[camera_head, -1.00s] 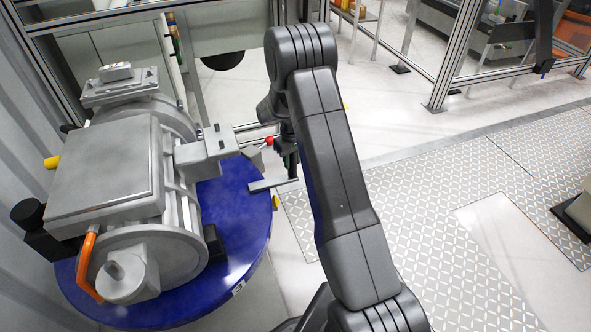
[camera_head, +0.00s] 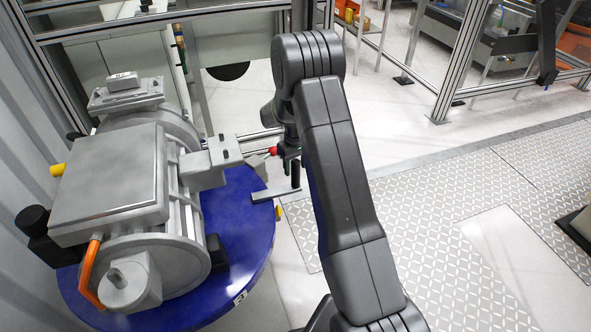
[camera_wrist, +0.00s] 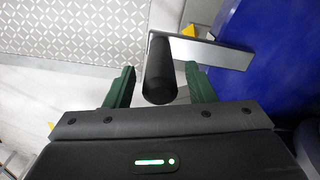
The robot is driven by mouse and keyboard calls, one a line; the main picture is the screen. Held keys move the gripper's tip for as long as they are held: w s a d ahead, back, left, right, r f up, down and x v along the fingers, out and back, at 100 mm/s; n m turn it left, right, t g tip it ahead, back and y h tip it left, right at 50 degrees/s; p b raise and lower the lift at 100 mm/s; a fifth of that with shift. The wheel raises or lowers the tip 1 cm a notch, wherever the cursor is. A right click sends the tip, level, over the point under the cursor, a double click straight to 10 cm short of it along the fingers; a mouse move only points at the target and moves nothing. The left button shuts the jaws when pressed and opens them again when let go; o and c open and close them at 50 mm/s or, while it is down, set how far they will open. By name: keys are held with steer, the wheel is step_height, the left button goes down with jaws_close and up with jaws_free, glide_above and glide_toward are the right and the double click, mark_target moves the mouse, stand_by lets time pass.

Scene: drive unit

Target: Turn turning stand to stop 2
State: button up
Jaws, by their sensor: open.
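The turning stand (camera_head: 240,225) is a round blue disc at the left, bearing a large grey drive unit (camera_head: 110,185). A label reading 3 (camera_head: 240,298) is on its front rim. A flat grey bar (camera_head: 274,193) sticks out from its right side and carries an upright black handle (camera_head: 296,175). In the wrist view the black handle (camera_wrist: 159,75) shows between the two green fingers of my gripper (camera_wrist: 159,70), with gaps on both sides. My gripper is open. In the head view it is partly hidden behind my arm, just above the handle.
A red-tipped part (camera_head: 272,151) is close left of my gripper. A metal-framed fence (camera_head: 462,60) stands behind. Patterned floor plates (camera_head: 440,205) lie clear at the right. A corrugated wall (camera_head: 25,140) is close on the left.

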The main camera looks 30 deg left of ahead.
step_height(320, 180, up, 12)
steer(key=shift+f, duration=0.2)
step_height(320, 180, down, 14)
steer(key=shift+r, duration=0.15)
steer(key=shift+d, duration=0.1)
steer(key=shift+s+d, duration=0.1)
steer(key=shift+s, duration=0.05)
stand_by(0.4)
